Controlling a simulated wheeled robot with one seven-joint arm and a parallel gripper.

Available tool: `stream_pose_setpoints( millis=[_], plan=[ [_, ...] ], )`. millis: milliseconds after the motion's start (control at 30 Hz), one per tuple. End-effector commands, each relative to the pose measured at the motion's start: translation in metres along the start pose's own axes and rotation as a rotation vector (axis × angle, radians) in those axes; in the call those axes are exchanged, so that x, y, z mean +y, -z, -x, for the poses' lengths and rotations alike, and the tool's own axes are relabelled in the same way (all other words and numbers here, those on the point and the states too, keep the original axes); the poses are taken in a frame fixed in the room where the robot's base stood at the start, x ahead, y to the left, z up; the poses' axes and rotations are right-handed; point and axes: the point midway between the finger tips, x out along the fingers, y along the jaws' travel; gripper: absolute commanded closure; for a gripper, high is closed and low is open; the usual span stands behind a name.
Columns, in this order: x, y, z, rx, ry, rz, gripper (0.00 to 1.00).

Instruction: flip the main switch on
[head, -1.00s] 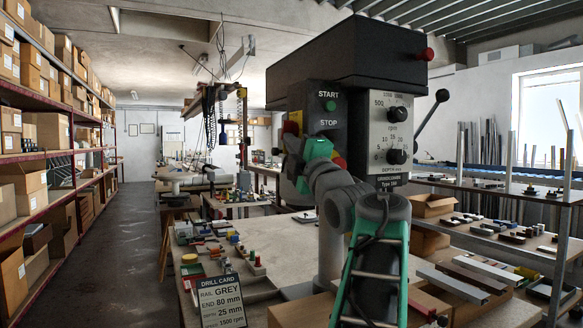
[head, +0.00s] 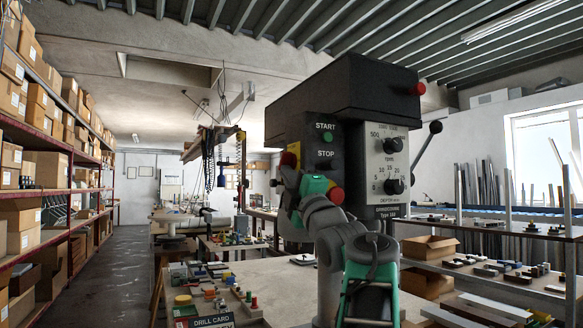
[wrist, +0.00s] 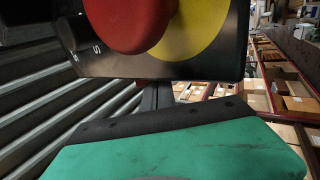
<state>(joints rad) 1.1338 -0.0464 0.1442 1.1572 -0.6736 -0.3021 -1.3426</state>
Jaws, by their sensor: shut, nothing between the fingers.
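The drill press head (head: 335,92) is a large black housing in the head view. On its left side, a red and yellow part (head: 291,158) shows edge-on, partly behind my gripper (head: 289,178). In the wrist view a large red knob (wrist: 128,22) sits on a yellow disc (wrist: 196,32) on a black panel, cut off by the top edge. I take this to be the main switch; its setting cannot be read. My gripper's dark fingers (wrist: 155,97) are shut and empty, pointing at the panel just below the knob. Whether they touch it is unclear.
A green START button (head: 328,136) and a red mushroom button (head: 336,195) sit on the front, close to my green wrist. A speed panel (head: 390,160) and a black-knobbed lever (head: 435,128) are to the right. A workbench with small parts and a drill card (head: 212,321) lies below.

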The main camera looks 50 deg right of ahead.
Motion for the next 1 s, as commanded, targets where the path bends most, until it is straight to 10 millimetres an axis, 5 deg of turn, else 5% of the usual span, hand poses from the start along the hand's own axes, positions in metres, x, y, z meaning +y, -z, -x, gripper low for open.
stream_pose_setpoints(
  millis=[267,700,1000],
  plan=[
    [-0.013,0.008,0.027,0.009,-0.002,-0.003,1.00],
    [-0.007,0.007,0.118,0.006,-0.001,-0.003,1.00],
    [-0.007,0.009,0.131,0.011,0.000,-0.007,1.00]
  ],
)
